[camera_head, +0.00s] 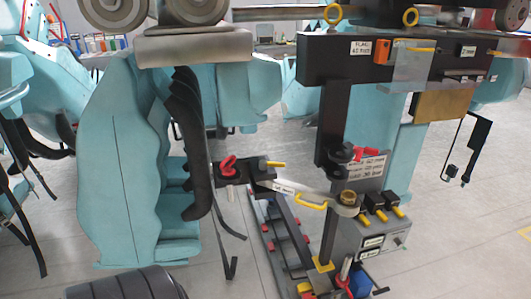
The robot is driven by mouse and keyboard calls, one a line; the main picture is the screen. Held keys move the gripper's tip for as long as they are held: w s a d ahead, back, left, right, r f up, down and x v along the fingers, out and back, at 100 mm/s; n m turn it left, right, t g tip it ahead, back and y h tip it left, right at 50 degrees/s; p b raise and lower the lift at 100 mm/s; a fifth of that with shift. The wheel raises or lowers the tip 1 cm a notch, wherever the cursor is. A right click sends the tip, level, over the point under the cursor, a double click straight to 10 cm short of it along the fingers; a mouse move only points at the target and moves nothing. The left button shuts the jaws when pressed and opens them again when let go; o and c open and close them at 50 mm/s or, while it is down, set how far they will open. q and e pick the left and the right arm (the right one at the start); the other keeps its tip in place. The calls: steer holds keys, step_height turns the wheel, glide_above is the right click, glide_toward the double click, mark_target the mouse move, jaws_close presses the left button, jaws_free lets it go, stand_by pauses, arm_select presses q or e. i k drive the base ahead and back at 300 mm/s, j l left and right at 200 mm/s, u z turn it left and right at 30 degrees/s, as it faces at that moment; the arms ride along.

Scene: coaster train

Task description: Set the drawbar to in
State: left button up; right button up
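A pale grey bar (311,193), which may be the drawbar, runs from a black bracket (232,171) beside the teal seat to a ring around a brass-coloured pin (348,197). A yellow handle (310,206) lies along it, and a small white label sits near its left end, too small to read. The bracket carries a red clip (228,164) and a yellow-tipped pin (272,164). I cannot tell whether the bar is in or out. Neither of my grippers is in view.
A black overhead beam (330,62) carries labels and an orange part. A teal seat (120,170) fills the left. A dark ribbed cylinder (125,285) shows at bottom left. Open floor lies right.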

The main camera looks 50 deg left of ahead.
mark_target(325, 198)
steer(key=u, duration=1.25)
